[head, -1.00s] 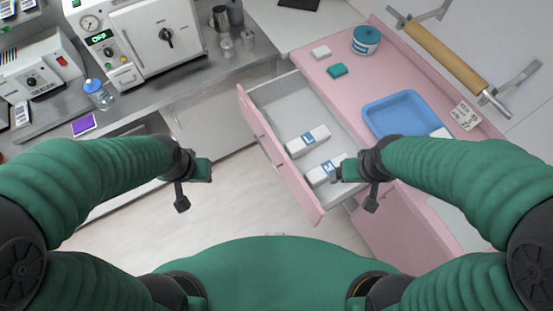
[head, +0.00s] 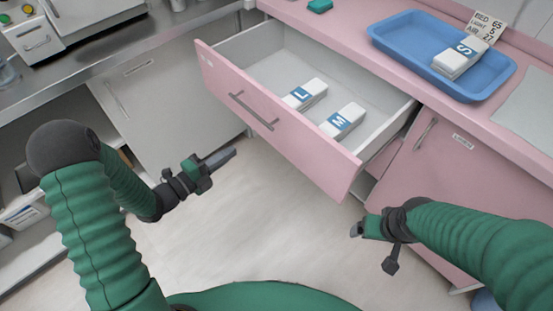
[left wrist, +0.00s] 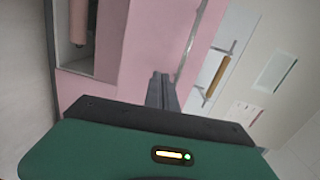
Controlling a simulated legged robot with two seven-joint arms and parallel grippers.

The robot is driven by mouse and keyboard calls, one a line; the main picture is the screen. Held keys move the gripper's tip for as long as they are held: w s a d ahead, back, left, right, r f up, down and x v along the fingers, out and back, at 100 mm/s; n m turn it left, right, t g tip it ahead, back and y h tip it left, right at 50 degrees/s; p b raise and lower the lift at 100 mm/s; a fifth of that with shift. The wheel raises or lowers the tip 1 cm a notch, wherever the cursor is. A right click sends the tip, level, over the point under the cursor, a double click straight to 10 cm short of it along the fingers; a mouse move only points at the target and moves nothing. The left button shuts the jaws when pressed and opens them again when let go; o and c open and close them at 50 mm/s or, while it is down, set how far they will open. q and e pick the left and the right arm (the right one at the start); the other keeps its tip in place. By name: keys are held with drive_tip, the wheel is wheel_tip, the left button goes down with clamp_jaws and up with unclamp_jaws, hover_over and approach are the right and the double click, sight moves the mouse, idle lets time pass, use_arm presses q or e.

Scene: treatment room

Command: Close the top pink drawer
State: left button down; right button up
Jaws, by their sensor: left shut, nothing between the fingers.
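The top pink drawer (head: 285,135) stands pulled well out of the pink cabinet in the head view. Its grey bar handle (head: 253,111) is on the front panel. Inside lie two white boxes, one marked L (head: 304,94) and one marked M (head: 342,121). My left gripper (head: 232,154) is shut and empty, in front of the drawer front and apart from it. Its shut fingers (left wrist: 162,92) also show in the left wrist view against pink surfaces. My right gripper (head: 358,230) hangs below the drawer's right front corner; its fingers are too unclear to read.
A blue tray (head: 390,47) with a white box marked S (head: 460,56) sits on the pink counter. A lower pink door (head: 440,190) is beside the drawer. A steel bench (head: 100,65) with equipment stands at left. The pale floor (head: 270,225) before the drawer is clear.

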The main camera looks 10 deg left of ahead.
use_arm(q)
drive_tip(key=f, duration=0.1)
drive_tip(key=m+h+b, duration=0.1)
drive_tip(key=b, duration=0.1)
approach(274, 127)
drive_tip(key=x, duration=0.6)
drive_tip(key=shift+w+d, duration=0.1)
drive_tip(key=shift+w, duration=0.05)
drive_tip(key=shift+w+d+r, duration=0.15)
drive_tip(key=shift+w+d, duration=0.05)
use_arm(e)
drive_tip(key=f, duration=0.4)
drive_tip(key=shift+s+d, duration=0.2)
drive_tip(key=shift+s, duration=0.05)
